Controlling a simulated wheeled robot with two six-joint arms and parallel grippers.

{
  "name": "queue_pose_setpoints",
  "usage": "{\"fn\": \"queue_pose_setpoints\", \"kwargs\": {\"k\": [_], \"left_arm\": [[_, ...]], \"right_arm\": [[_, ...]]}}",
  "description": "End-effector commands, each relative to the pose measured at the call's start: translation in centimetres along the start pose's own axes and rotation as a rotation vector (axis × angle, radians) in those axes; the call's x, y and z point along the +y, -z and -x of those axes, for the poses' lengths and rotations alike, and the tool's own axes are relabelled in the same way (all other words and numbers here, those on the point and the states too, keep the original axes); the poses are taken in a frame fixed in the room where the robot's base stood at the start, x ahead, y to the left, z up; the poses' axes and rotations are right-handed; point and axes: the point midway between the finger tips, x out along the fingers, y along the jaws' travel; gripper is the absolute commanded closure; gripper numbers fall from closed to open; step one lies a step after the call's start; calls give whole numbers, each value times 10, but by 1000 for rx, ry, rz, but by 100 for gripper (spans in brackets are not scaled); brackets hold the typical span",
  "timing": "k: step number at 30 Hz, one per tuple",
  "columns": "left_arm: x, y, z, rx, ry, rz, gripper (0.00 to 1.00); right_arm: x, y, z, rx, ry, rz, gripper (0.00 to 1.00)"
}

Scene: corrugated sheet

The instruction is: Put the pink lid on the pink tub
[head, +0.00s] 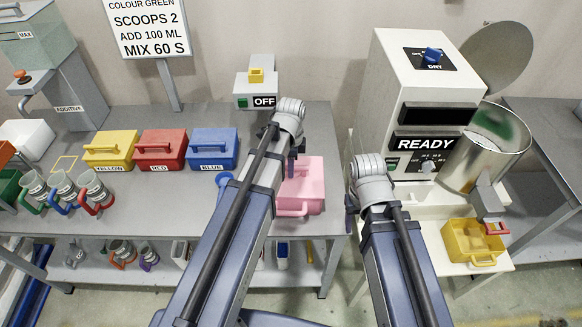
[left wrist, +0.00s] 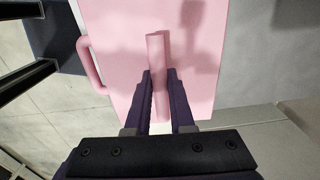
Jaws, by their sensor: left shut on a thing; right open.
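The pink tub (head: 301,206) stands near the front right of the grey table, its loop handle facing the front. The handle also shows at the left in the left wrist view (left wrist: 88,66). The flat pink lid (left wrist: 200,60) lies over the tub, with a bar grip on top. My left gripper (head: 293,160) is shut on that bar; its fingers sit on either side of it in the left wrist view (left wrist: 160,88). I cannot tell whether the lid touches the rim all round. My right gripper (head: 351,212) is open and empty, right of the tub.
Lidded yellow (head: 109,151), red (head: 160,151) and blue (head: 213,149) tubs stand in a row at left, with several measuring cups in front. A switch box (head: 256,90) is behind. The white machine (head: 420,110) and a yellow bin (head: 474,243) are at right.

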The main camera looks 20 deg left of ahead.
Motion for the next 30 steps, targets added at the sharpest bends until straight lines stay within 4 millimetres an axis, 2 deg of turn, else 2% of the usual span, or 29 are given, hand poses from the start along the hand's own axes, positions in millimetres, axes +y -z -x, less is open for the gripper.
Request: {"fn": "queue_pose_setpoints", "kwargs": {"k": [14, 15, 21, 24, 30], "left_arm": [[0, 0, -1, 0, 0, 0, 100], [0, 0, -1, 0, 0, 0, 77], [0, 0, -1, 0, 0, 0, 54], [0, 0, -1, 0, 0, 0, 44], [0, 0, -1, 0, 0, 0, 44]], "right_arm": [[0, 0, -1, 0, 0, 0, 43], [0, 0, -1, 0, 0, 0, 43], [0, 0, -1, 0, 0, 0, 43], [0, 0, -1, 0, 0, 0, 43], [0, 0, -1, 0, 0, 0, 43]]}}
